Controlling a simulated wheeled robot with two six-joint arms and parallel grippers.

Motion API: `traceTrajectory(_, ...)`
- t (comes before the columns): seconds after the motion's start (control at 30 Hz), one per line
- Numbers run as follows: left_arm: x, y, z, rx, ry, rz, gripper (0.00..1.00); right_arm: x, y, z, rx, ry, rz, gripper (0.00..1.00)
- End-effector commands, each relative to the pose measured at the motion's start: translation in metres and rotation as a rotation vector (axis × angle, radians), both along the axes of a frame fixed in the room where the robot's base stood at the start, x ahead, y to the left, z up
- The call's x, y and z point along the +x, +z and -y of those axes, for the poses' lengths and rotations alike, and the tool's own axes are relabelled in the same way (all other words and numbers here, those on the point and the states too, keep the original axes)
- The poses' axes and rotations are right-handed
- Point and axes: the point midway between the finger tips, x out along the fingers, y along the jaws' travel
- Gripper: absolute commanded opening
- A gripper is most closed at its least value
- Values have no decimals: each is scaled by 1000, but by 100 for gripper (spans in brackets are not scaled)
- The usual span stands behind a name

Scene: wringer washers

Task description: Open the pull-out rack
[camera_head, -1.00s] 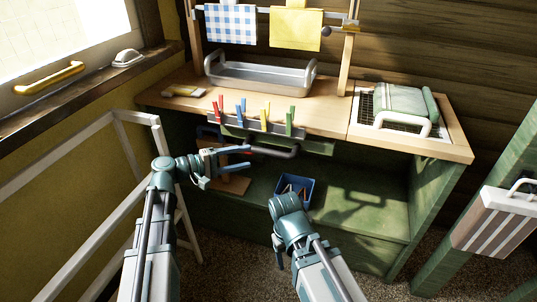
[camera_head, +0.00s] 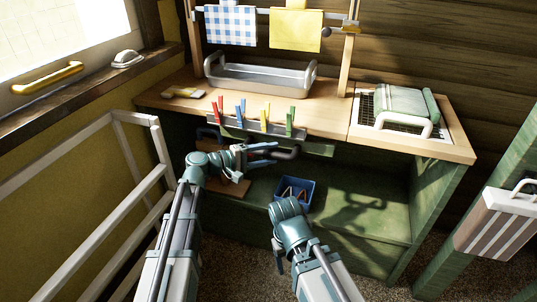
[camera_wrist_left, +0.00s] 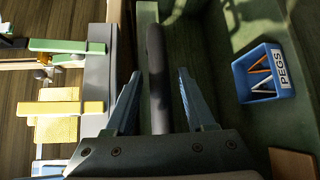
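The pull-out rack has a green front (camera_head: 318,149) under the wooden counter's front edge, below a grey strip with coloured pegs. A dark bar handle (camera_head: 290,154) is on that front. My left gripper (camera_head: 275,151) is at the handle with its fingers apart. In the left wrist view the handle (camera_wrist_left: 157,60) runs between the two open fingers, with a visible gap on each side. The rack looks closed under the counter. My right gripper (camera_head: 279,256) hangs low in front of the lower shelf; its fingers are too small and dark to read.
A blue peg box (camera_head: 305,184) sits on the green lower shelf (camera_head: 375,215). A metal tray (camera_head: 260,80) stands on the counter. A white rail frame (camera_head: 133,118) is at the left, near my left arm. A striped bag (camera_head: 495,224) hangs at the right.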

Motion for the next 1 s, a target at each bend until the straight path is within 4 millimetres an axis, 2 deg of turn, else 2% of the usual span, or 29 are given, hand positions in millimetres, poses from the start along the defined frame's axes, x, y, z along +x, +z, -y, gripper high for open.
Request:
traceTrajectory(0.03, 0, 0, 0, 0, 0, 0, 43, 0, 0, 0, 0, 0, 0, 67)
traceTrajectory(0.2, 0, 0, 0, 0, 0, 0, 13, 0, 0, 0, 0, 0, 0, 67)
traceTrajectory(0.27, 0, 0, 0, 0, 0, 0, 2, 0, 0, 0, 0, 0, 0, 67)
traceTrajectory(0.3, 0, 0, 0, 0, 0, 0, 0, 0, 0, 0, 0, 0, 0, 67)
traceTrajectory(1.0, 0, 0, -1, 1, 0, 0, 0, 0, 0, 0, 0, 0, 0, 67)
